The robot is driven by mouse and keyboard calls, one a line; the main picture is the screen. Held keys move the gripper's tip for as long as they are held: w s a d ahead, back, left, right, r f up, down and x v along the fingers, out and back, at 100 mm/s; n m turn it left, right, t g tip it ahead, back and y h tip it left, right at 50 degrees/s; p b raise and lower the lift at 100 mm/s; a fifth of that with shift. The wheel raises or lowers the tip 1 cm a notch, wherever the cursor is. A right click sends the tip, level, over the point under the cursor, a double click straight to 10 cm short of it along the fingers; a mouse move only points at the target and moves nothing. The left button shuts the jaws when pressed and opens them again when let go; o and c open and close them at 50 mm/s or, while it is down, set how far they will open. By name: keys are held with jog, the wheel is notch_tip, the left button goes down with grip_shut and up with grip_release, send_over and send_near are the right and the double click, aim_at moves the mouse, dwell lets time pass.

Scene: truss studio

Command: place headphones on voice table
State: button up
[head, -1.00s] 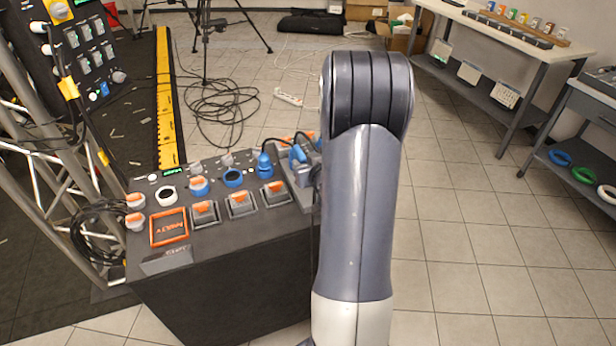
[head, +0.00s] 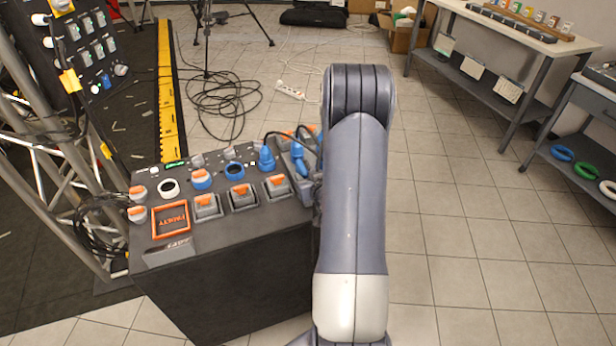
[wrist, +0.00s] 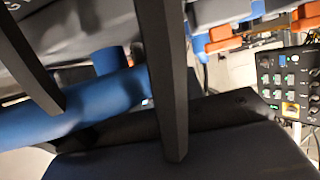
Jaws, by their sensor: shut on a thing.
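In the wrist view the two dark fingers of my gripper (wrist: 120,95) stand on either side of a thick blue tubular piece (wrist: 105,100), and the jaws are shut on it. Whether this piece is part of the headphones I cannot tell. A dark rounded pad (wrist: 215,155) and a dark bar lie behind and below it. In the head view my gripper is hidden behind my arm, at the right end of the black console table (head: 235,270). No headphones show clearly. I cannot tell which surface is the voice table.
The console carries knobs, grey blocks with orange tops (head: 243,197), an orange frame (head: 171,219) and blue upright pieces (head: 266,158). A metal truss (head: 60,130) stands at left. Cables (head: 215,100) lie behind. A shelf bench (head: 500,40) is at right, with clear floor before it.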

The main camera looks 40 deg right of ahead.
jog(key=shift+f, duration=0.15)
jog(key=o, duration=0.9)
jog(key=shift+c, duration=0.2)
jog(key=shift+r, duration=0.2)
